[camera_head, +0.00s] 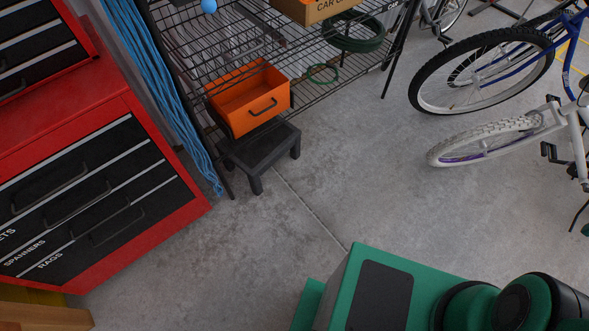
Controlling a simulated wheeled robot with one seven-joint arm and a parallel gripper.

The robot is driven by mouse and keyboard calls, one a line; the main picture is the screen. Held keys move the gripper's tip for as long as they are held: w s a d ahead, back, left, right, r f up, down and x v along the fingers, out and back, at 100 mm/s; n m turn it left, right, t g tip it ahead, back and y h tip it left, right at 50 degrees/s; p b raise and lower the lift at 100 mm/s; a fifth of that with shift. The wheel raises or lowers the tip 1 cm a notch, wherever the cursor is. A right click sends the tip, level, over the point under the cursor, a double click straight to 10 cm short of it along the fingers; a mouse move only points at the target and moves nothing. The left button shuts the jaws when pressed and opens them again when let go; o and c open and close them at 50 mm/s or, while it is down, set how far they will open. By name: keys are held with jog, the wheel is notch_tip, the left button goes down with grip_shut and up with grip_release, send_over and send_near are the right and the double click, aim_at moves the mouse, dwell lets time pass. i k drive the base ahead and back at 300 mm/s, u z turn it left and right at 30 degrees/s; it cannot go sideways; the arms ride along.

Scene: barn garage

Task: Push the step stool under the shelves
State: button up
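The step stool (262,148) is a low black stool on the concrete floor. It stands at the front left of the wire shelves (330,90), with its front legs out on open floor. Its back edge is close to the orange drawer-like bin (250,100) and the lower shelf. I cannot tell how far its back legs reach in. My green and black arm parts fill the bottom right, well apart from the stool. My gripper is not in view.
A red tool chest (100,180) stands at left, with blue rope (160,80) hanging between it and the shelves. Bicycles (485,70) stand at right. A green hose coil (355,35) and a cardboard box (312,8) are on the shelves. The middle floor is clear.

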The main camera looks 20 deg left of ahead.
aim_at(255, 158)
jog(key=z, duration=0.7)
jog(key=k, duration=1.75)
jog(key=u, duration=2)
jog(key=i, duration=1)
jog(key=z, duration=0.05)
